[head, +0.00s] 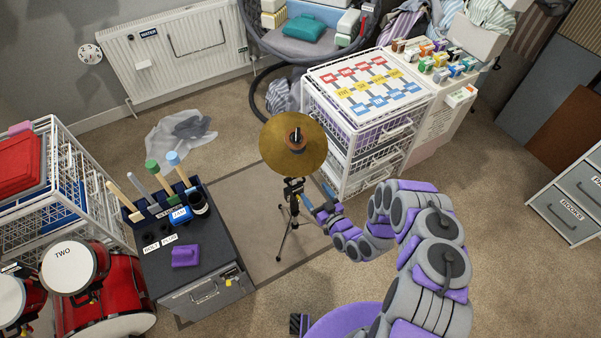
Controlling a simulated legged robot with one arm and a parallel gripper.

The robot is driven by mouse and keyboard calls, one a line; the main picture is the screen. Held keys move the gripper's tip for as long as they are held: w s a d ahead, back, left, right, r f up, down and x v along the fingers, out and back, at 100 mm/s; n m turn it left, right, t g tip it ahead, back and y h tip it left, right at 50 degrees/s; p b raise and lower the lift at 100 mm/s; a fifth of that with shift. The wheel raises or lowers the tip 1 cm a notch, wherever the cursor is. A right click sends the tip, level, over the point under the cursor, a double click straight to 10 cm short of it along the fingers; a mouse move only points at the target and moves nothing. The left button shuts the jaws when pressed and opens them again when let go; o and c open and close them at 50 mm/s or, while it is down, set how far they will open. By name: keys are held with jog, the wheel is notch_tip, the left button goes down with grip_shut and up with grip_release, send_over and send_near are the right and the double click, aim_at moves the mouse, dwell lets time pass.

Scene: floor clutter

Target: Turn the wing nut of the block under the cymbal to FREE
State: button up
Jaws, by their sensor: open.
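A round brass cymbal (278,150) sits near the middle of the head view on a dark tripod stand (282,238). A small dark block (293,187) shows on the stand just below the cymbal's near edge. Its wing nut and any FREE marking are too small to make out. My gripper (316,196), with blue-tinted fingers, is open just right of the block and below the cymbal. It looks empty. I cannot tell whether a finger touches the block or the stand. The cymbal hides the top of the stand under it.
The stand is on a grey mat (235,195). A dark cabinet (192,262) with tubes and a purple item stands left, beside red drums (105,300). A white wire drawer unit (345,150) stands close behind right. Plastic sheeting (178,137) lies back left. Carpet at right is clear.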

jog(key=b+x, duration=0.1)
jog(key=x, duration=1)
jog(key=shift+w+a, duration=0.15)
jog(key=shift+a, duration=0.1)
jog(key=shift+c, duration=0.3)
jog(key=c, duration=1)
jog(key=shift+m, duration=0.6)
jog(key=o, duration=1.1)
jog(key=shift+c, duration=0.2)
jog(key=shift+d+p, duration=0.1)
jog(key=shift+p, duration=0.2)
jog(key=p+v, duration=0.1)
jog(key=v, duration=1.6)
